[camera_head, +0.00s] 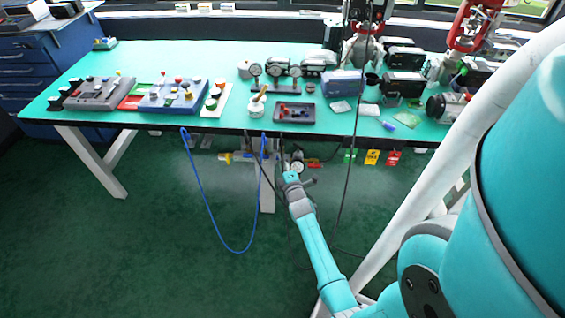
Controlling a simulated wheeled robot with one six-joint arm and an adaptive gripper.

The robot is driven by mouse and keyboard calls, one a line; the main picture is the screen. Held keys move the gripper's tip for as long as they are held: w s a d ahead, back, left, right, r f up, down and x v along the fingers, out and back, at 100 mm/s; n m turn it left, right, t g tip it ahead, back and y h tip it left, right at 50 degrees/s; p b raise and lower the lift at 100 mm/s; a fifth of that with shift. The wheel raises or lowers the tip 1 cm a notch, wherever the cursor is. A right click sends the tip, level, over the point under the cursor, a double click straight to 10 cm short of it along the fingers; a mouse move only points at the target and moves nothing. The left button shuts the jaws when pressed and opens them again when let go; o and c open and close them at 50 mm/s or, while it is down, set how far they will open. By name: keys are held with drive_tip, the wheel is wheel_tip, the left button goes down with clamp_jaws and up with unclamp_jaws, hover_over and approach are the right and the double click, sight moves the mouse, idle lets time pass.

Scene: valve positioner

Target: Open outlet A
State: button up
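Below the front edge of the table, a pipe assembly with small valves hangs near a grey upright. A yellow valve handle (228,157) is at its left end, and a red valve handle (315,163) is at its right. A small round gauge (297,165) sits between them. No label for outlet A can be read, so I cannot tell which valve it is. My arm reaches up from the lower right, and its end is just in front of the assembly, near the gauge. My gripper (284,160) is small, dark and partly hidden by my wrist; its fingers cannot be made out.
A blue hose (201,195) loops below the assembly, and dark cables hang close to my arm. The green-topped table (215,65) above carries control boxes, gauges and positioners. Coloured tags (372,157) hang from its front edge at right. The floor at left is clear.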

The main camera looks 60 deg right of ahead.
clamp_jaws()
drive_tip(key=shift+m, duration=0.3)
drive_tip(key=m+g+h, duration=0.1)
drive_tip(key=m+h, duration=0.1)
drive_tip(key=m, duration=0.5)
drive_tip(key=m+g+h, duration=0.1)
drive_tip(key=m+h, duration=0.2)
drive_tip(key=m, duration=0.4)
drive_tip(key=m+g+h, duration=0.2)
drive_tip(key=m, duration=0.5)
drive_tip(key=shift+w+a+f+h, duration=0.15)
drive_tip(key=shift+w+f+h, duration=0.2)
drive_tip(key=shift+f+h, duration=0.05)
drive_tip(key=shift+m, duration=0.6)
